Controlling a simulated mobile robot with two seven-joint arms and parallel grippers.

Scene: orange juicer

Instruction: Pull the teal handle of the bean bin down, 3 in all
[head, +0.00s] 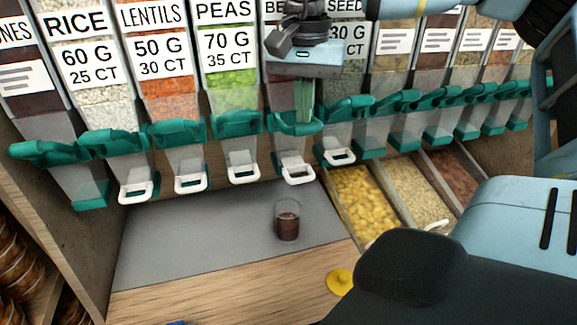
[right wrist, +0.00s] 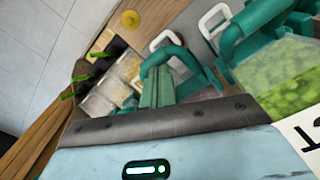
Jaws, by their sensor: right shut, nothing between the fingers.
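The bean bin (head: 279,95) is in the back row, its label partly covered by my right gripper. Its teal handle (head: 285,127) crosses the bin's front above a white loop (head: 298,171). My right gripper (head: 304,118) is shut and empty, its green fingertips pointing down at this handle. In the right wrist view the fingers (right wrist: 157,90) overlap the curved teal handle (right wrist: 165,55); whether they touch it I cannot tell. A clear cup (head: 287,222) with dark contents stands on the grey mat below. My left gripper is not in view.
Rice, lentil and pea bins (head: 232,95) stand to the left, more bins to the right, all with teal handles. Open trays (head: 368,200) of yellow and pale food lie at the lower right. A yellow object (head: 340,282) is on the wood. The grey mat (head: 190,240) is clear left of the cup.

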